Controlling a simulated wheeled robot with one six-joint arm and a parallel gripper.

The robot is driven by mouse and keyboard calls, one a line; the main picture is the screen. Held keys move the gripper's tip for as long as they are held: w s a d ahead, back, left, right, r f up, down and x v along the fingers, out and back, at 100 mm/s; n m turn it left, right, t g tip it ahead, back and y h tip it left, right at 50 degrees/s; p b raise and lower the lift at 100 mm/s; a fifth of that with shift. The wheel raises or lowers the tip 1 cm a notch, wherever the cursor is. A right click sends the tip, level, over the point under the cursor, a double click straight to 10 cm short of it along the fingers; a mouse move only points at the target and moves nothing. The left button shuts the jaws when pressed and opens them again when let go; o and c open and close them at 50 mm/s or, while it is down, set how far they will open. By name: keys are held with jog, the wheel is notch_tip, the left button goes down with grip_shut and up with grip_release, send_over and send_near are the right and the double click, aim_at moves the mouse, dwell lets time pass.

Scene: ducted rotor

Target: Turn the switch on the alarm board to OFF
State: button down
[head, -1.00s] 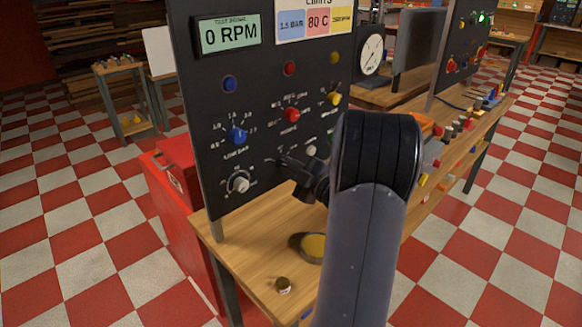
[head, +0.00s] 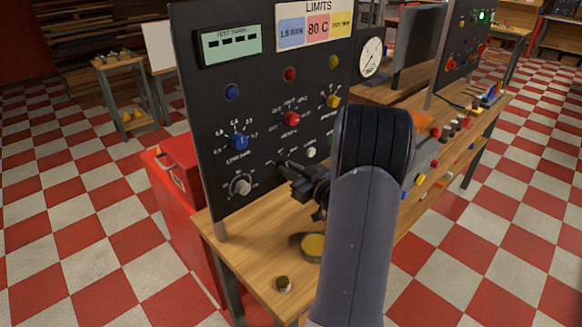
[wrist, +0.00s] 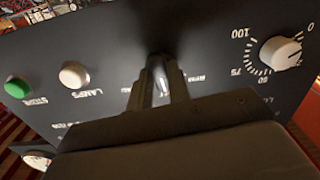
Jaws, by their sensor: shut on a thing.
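A black upright panel (head: 215,95) stands on the near workbench, with knobs, buttons and a display. My gripper (head: 284,168) is at its lower part, between the white dial knob and the small white button. In the wrist view, my gripper (wrist: 162,80) is shut on a small switch (wrist: 162,87) with a pale lever that shows between the fingers. The fingers hide most of the switch and its labels, so I cannot read its position.
A yellow-filled dish (head: 313,245) lies on the bench below. Another control board (head: 458,50) stands farther back.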

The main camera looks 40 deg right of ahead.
jog(key=shift+m, duration=0.6)
jog(key=c, duration=1.3)
grip_release()
jog(key=shift+s, duration=0.1)
jog(key=s, duration=0.3)
jog(key=s+d, duration=0.1)
jog(key=s, duration=0.3)
jog(key=s+b, duration=0.1)
jog(key=s, duration=0.2)
jog(key=shift+s+d, duration=0.2)
jog(key=shift+s, duration=0.1)
jog(key=shift+w, duration=0.1)
jog(key=w, duration=0.3)
jog(key=w+a+p, duration=0.1)
jog(key=w, duration=0.6)
jog(key=shift+w+a, duration=0.2)
jog(key=shift+w, duration=0.1)
